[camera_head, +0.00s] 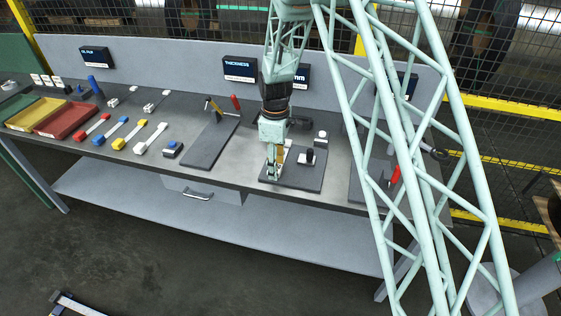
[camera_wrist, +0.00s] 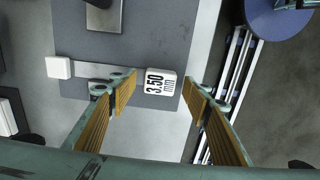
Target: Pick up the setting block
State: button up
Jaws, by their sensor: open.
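A small white block marked "3.50 mm" (camera_wrist: 160,83) shows in the wrist view at the edge of a dark grey plate (camera_wrist: 140,45). A grey strip runs left from it toward a plain white block (camera_wrist: 59,67); I cannot tell if they are joined. My gripper (camera_wrist: 163,88) is open, with its ribbed yellow-brown finger pads on the left and right of the marked block in the picture. A gap shows on each side. In the head view my gripper (camera_head: 274,170) points down over the near left part of the plate (camera_head: 305,176); the marked block is not distinguishable there.
A dark block with a black knob (camera_head: 309,156) stands on the plate, close right of my gripper. Another dark plate (camera_head: 210,143) lies left. Handled tools, a red tray (camera_head: 66,121) and a yellow tray (camera_head: 36,112) are farther left. Signs stand along the back panel.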

jog(key=shift+c, duration=0.3)
jog(key=c, duration=1)
jog(key=shift+o, duration=0.2)
jog(key=shift+r, duration=0.1)
jog(key=shift+r, duration=1.65)
jog(key=s+d, duration=0.2)
jog(key=s, duration=0.5)
jog(key=s+d+r+b, duration=0.1)
jog(key=s+d, duration=0.1)
jog(key=s, duration=0.6)
jog(key=shift+s+d+r, duration=0.2)
jog(key=shift+d+r, duration=0.05)
jog(key=shift+r, duration=0.05)
